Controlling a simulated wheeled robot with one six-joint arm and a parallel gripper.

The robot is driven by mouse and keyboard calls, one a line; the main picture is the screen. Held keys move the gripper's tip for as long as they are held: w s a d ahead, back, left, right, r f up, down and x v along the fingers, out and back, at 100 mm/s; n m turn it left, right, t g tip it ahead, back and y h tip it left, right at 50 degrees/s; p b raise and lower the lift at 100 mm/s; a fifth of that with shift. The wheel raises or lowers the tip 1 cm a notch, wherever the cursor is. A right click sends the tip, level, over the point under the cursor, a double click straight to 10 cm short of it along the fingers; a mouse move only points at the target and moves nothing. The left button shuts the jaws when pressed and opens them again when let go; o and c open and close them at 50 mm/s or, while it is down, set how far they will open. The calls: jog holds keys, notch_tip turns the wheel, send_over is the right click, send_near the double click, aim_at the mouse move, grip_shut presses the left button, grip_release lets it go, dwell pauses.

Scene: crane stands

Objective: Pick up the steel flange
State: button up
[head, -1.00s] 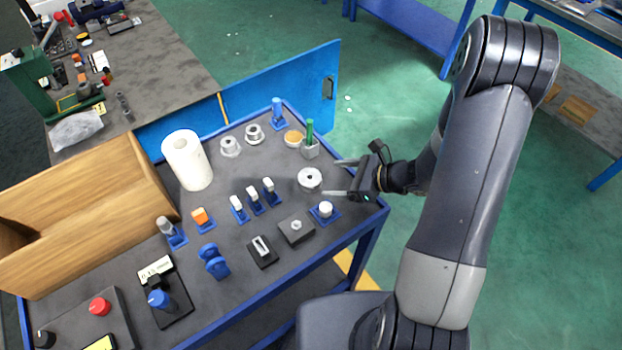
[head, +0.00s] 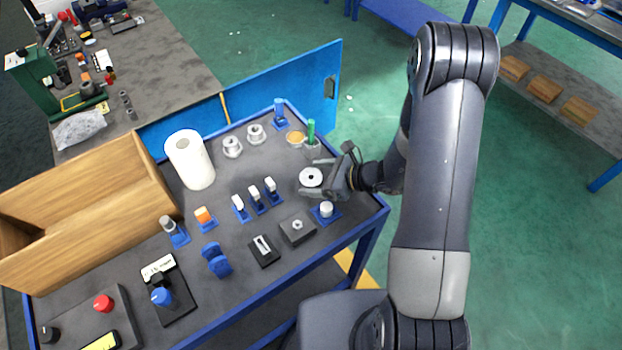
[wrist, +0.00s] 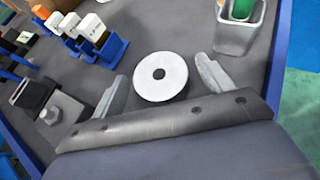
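The steel flange (head: 311,177) is a pale round disc with a dark centre hole, lying on the dark top of the blue cart near its right side. In the wrist view the flange (wrist: 160,76) lies just ahead of my gripper, between the lines of its fingers. My gripper (head: 318,178) is open and low over the cart top, reaching in from the right. In the wrist view the two fingertips of my gripper (wrist: 161,76) stand on either side of the flange, with a visible gap on each side.
A grey cup with a green item (head: 312,138) stands just behind the flange. A blue holder with a white knob (head: 326,210) is in front. White-topped blue blocks (head: 254,196) stand to the left. The cart's blue edge (head: 368,221) is close on the right.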

aim_at(316, 179)
jog(key=c, duration=1.3)
jog(key=shift+r, duration=0.2)
notch_tip(316, 179, up, 10)
jog(key=shift+f, duration=0.15)
